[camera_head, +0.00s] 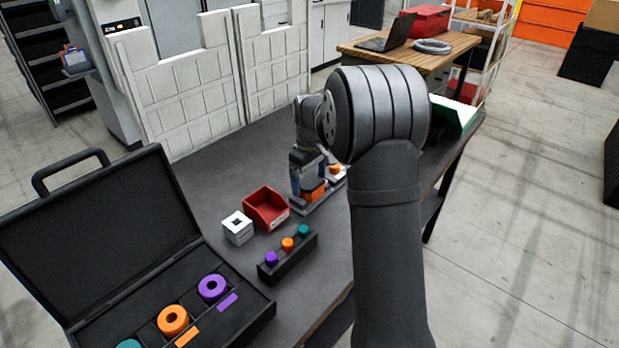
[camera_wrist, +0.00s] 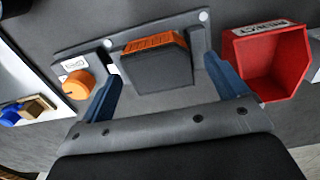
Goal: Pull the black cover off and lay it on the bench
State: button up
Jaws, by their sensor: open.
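The black cover (camera_wrist: 168,76) sits on an orange block (camera_wrist: 154,41) on a grey plate (camera_wrist: 100,42). In the head view, the orange block (camera_head: 314,194) shows low between the fingers, and the cover is hard to make out there. My gripper (camera_wrist: 163,72) is open, with one blue finger on each side of the cover. A gap shows beside the cover on both sides, and I cannot tell whether either finger touches it. In the head view, my gripper (camera_head: 310,176) points down over the plate on the dark bench (camera_head: 225,170).
A red bin (camera_wrist: 268,65) stands close beside the right finger; it also shows in the head view (camera_head: 266,207). An orange knob (camera_wrist: 76,84) is on the plate's other side. A white block (camera_head: 238,229), a peg rack (camera_head: 288,258) and an open black case (camera_head: 240,318) stand nearer.

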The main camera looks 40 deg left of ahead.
aim_at(310, 182)
jog(key=c, duration=1.3)
jog(key=shift+c, duration=0.2)
jog(key=shift+r, duration=0.25)
jog(key=shift+r, duration=0.3)
jog(key=shift+c, duration=1.1)
jog(key=shift+r, duration=2.35)
